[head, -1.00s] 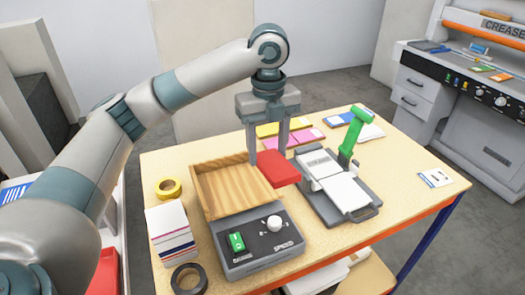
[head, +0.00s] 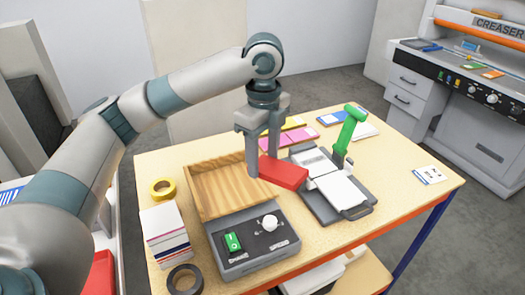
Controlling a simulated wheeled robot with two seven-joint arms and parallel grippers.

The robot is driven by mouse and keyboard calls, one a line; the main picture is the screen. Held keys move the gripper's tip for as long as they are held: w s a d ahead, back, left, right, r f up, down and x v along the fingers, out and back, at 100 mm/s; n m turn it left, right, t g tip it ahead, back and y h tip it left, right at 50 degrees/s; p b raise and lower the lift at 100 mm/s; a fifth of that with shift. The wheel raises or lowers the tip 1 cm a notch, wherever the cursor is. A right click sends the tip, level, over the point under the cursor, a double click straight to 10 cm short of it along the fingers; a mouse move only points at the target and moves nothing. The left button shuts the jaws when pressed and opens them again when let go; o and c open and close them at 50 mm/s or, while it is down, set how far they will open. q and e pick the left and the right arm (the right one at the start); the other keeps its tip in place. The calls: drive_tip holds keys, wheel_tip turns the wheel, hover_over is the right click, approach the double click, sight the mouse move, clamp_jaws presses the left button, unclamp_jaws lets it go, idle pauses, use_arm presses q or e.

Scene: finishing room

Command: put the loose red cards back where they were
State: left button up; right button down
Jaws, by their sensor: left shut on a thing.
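My left gripper (head: 263,163) is shut on a red stack of cards (head: 283,172). It holds the stack above the table, between the wooden-sided tray of the jogger and the green-handled device. The stack's far-left end is partly hidden by a finger. Whether the stack touches anything below cannot be told. The jogger's wooden tray (head: 203,193) looks empty where it shows. The yellow cards (head: 294,123) and pink cards (head: 299,137) lie on the table behind the gripper, partly hidden by it. My right gripper is out of view.
The device with a raised green handle (head: 346,140) holds white cards. The jogger's grey control box (head: 235,263) stands in front. Yellow tape (head: 165,188), dark tape (head: 185,280) and a white card stack (head: 168,235) are at left. The table's right front (head: 405,205) is mostly bare.

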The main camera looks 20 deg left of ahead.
sight(265, 171)
use_arm(q)
drive_tip(key=n, duration=0.1)
drive_tip(key=f+n, duration=0.1)
drive_tip(key=n, duration=0.1)
drive_tip(key=s+n, duration=0.1)
drive_tip(key=n, duration=0.1)
drive_tip(key=shift+s+d+f, duration=0.1)
drive_tip(key=shift+d+f, duration=0.05)
drive_tip(key=shift+d, duration=0.25)
drive_tip(key=n, duration=0.3)
drive_tip(key=s+f+n, duration=0.1)
drive_tip(key=n, duration=0.1)
drive_tip(key=shift+s+d+f, duration=0.1)
drive_tip(key=shift+d, duration=0.3)
drive_tip(key=s+f+n, duration=0.1)
drive_tip(key=n, duration=0.2)
drive_tip(key=s+d+n, duration=0.1)
drive_tip(key=n, duration=0.3)
drive_tip(key=s+f+n, duration=0.1)
drive_tip(key=n, duration=0.2)
drive_tip(key=shift+d+f+n, duration=0.25)
drive_tip(key=shift+f+n, duration=0.05)
drive_tip(key=shift+d, duration=0.1)
